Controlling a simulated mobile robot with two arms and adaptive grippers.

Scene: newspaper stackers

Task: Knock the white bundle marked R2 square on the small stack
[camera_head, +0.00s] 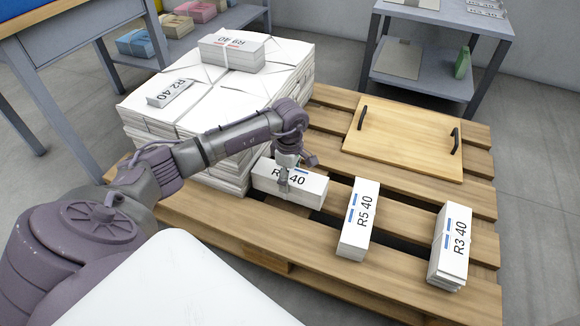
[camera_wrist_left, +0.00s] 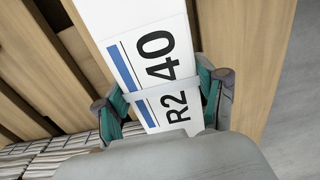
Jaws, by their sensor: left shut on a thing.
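A white bundle marked R2 (camera_wrist_left: 140,35), with blue bars and "40" on its label, lies between the fingers of my left gripper (camera_wrist_left: 163,103) in the left wrist view. In the head view the left gripper (camera_head: 289,180) points down onto this bundle (camera_head: 312,190), hiding part of its label. The gripper is shut on it. The bundle is low over the pallet, beside the front right of the large white stack (camera_head: 245,92); I cannot tell whether it touches what is below. My right gripper is not in view.
On the wooden pallet (camera_head: 400,225), bundles R5 (camera_head: 361,218) and R3 (camera_head: 450,245) lie apart to the right. A wooden board (camera_head: 400,137) with black handles lies behind them. A red-barred bundle (camera_head: 232,52) tops the large stack. A grey shelf (camera_head: 425,82) stands behind.

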